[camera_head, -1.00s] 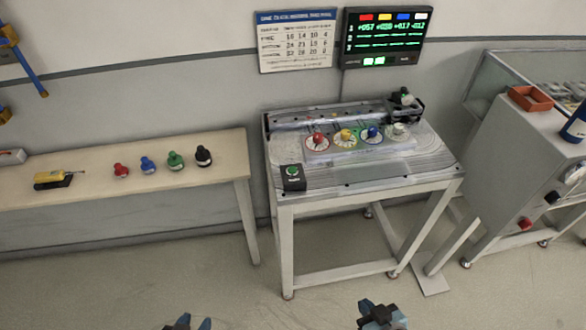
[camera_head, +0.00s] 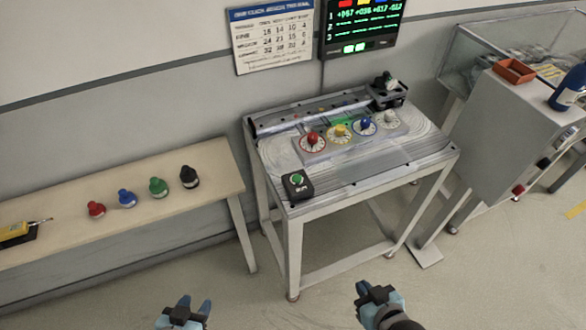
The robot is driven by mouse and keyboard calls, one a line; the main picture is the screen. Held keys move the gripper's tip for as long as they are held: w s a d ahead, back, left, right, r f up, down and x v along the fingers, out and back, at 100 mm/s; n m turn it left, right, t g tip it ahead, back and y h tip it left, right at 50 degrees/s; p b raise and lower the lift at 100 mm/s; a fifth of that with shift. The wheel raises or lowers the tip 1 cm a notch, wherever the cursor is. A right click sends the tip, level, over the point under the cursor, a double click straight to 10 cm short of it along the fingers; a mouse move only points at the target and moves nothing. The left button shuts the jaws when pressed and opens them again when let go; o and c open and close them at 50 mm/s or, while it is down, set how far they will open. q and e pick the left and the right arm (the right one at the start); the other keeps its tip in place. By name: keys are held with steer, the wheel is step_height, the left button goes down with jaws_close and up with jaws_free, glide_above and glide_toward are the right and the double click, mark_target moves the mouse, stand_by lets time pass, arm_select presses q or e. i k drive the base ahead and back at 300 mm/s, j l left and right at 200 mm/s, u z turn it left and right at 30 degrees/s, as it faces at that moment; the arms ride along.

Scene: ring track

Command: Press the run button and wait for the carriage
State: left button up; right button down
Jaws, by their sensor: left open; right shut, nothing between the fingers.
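The run button (camera_head: 297,179) is a green button on a small black box at the near left corner of the track table (camera_head: 290,212). The carriage (camera_head: 387,90) looks to be the dark unit at the far right end of the rail at the table's back. Several dials with red, yellow, blue and pale knobs stand in a row in the middle of the table. My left gripper (camera_head: 185,309) is open and empty at the bottom, well short of the table. My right gripper (camera_head: 373,292) is shut and empty at the bottom, also apart from the table.
A grey cabinet (camera_head: 497,135) with an orange tray (camera_head: 514,70) stands at right. A display (camera_head: 362,22) and a printed chart (camera_head: 271,36) hang behind. The floor before the table is clear.

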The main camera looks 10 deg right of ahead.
mark_target(297, 178)
steer(key=i+j+z, duration=0.25)
steer(key=j, duration=0.25)
steer(key=j+z, duration=0.25)
steer(key=j, duration=0.25)
steer(key=i+j+z, duration=0.2)
steer(key=j, duration=0.35)
steer(key=k, duration=0.1)
